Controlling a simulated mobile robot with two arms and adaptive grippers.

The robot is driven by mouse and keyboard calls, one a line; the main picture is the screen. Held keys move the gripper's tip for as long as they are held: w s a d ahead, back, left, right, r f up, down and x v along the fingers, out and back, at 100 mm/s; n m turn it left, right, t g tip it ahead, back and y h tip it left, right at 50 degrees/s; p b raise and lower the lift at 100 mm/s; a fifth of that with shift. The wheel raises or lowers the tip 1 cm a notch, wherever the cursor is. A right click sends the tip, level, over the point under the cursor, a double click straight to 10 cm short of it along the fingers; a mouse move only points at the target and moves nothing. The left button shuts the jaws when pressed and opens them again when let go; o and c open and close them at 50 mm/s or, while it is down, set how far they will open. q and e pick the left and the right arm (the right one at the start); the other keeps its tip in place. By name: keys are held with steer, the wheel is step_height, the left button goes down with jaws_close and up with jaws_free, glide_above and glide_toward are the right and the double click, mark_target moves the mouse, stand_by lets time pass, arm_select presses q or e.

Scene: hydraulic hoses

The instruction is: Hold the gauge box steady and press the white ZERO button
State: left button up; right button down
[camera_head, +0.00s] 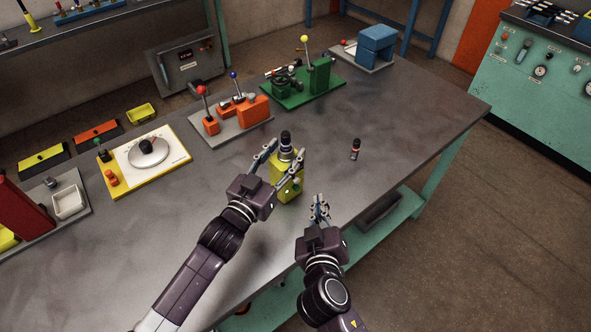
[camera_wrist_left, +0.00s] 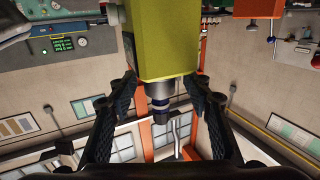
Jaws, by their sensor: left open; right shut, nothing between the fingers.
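The gauge box (camera_head: 287,186) is a yellow-green block standing upright near the table's front edge, with a dark fitting (camera_head: 286,140) on top. My left gripper (camera_head: 283,158) is open, with its fingers on either side of the box's upper part and fitting. In the left wrist view the box (camera_wrist_left: 165,35) appears from the top, its dark fitting (camera_wrist_left: 160,108) between the open fingers; contact is not clear. My right gripper (camera_head: 319,203) is shut and empty, right of the box and apart from it. A small pale spot shows on the box's right side; I cannot tell whether it is the ZERO button.
A small dark cylinder with a red band (camera_head: 355,149) stands on the grey table (camera_head: 400,120) to the right. An orange lever unit (camera_head: 235,113), a green lever unit (camera_head: 302,84) and a white-topped dial board (camera_head: 145,163) stand behind and left.

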arm_select(q)
steer(key=v, duration=1.1)
steer(key=shift+s, duration=0.1)
